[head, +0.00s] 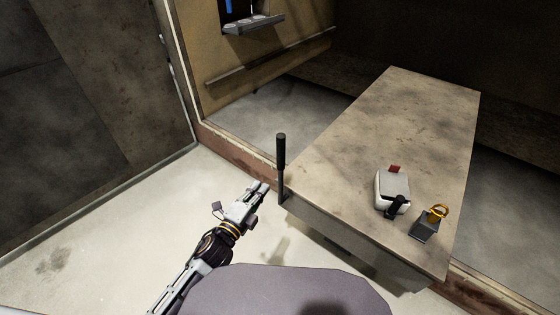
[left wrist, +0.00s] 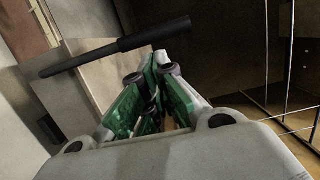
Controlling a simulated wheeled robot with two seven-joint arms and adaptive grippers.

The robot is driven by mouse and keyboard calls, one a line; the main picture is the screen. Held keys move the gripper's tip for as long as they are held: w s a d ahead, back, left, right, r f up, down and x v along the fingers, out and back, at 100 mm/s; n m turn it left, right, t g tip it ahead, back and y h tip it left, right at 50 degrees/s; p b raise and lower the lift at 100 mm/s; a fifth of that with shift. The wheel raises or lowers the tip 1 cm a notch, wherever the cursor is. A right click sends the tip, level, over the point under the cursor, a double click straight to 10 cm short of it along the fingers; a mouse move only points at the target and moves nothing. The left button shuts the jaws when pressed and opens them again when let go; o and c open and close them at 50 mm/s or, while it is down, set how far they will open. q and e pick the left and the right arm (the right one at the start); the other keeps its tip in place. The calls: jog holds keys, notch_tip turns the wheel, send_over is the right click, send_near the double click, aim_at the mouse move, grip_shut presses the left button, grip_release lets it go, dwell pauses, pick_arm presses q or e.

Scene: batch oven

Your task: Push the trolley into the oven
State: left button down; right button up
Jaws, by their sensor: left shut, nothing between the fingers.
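The trolley (head: 385,130) has a long, flat, worn beige top and an upright black handle (head: 281,150) at its near left corner. Its far part is inside the dark oven (head: 330,85), and its near end sticks out over the oven's reddish sill (head: 225,140). My left gripper (head: 264,187) is shut and empty, just left of the handle's lower end. In the left wrist view the handle (left wrist: 115,48) crosses beyond the green-padded fingers (left wrist: 150,100). I cannot tell whether they touch it. My right gripper is not in view.
A white box-like device (head: 392,187) and a small grey item with a yellow ring (head: 428,228) sit on the trolley's near end. A small shelf (head: 254,25) is on the oven wall. A large dark panel (head: 90,100) stands at left. Pale floor (head: 120,215) before it is clear.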

aim_at(280, 160)
pick_arm(q)
jog(key=shift+w, duration=0.15)
jog(key=shift+x, duration=6.85)
jog(key=shift+w+d, duration=0.15)
